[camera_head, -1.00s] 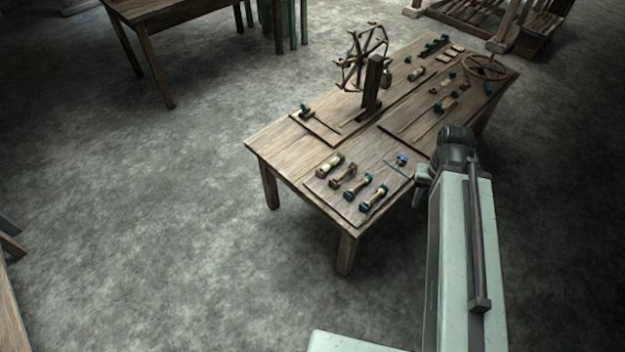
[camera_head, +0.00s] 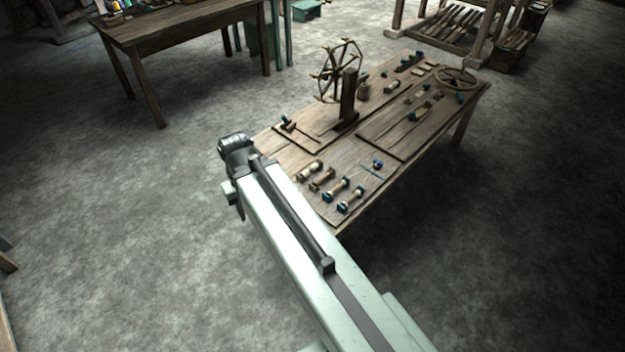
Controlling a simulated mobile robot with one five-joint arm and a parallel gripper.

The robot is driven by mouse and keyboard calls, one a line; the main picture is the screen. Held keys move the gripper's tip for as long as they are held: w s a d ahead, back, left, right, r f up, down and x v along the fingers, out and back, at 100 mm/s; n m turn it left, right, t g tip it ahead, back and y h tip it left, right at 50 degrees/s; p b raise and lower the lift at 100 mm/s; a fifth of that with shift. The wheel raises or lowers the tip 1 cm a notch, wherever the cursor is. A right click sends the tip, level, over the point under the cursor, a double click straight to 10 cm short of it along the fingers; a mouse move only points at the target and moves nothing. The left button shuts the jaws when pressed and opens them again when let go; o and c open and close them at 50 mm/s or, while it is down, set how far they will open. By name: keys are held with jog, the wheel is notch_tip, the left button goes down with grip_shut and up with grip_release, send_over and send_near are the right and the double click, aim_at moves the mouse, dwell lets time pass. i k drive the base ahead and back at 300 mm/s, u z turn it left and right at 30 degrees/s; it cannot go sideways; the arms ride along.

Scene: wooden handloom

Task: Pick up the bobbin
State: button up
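Several bobbins lie in a row on a thin board at the near end of the wooden table (camera_head: 379,172). They are a pale one (camera_head: 309,172), a brown one (camera_head: 322,180), one with dark blue-green ends (camera_head: 336,190) and another like it at the near edge (camera_head: 350,200). I cannot tell which one the task means. My gripper (camera_head: 238,206) hangs at the end of my raised arm, to the left of the table's near corner and apart from the bobbins. Its fingers are small and dark, and I cannot see whether they are open. Nothing visible hangs from it.
A spoked winding wheel (camera_head: 338,72) on a wooden post stands mid-table. A round wooden wheel (camera_head: 455,78) lies at the far end among several small spools. Another table (camera_head: 190,24) stands at the back left.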

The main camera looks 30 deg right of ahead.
aim_at(329, 173)
jog(key=u, duration=0.1)
jog(key=i, duration=1)
jog(key=z, duration=0.05)
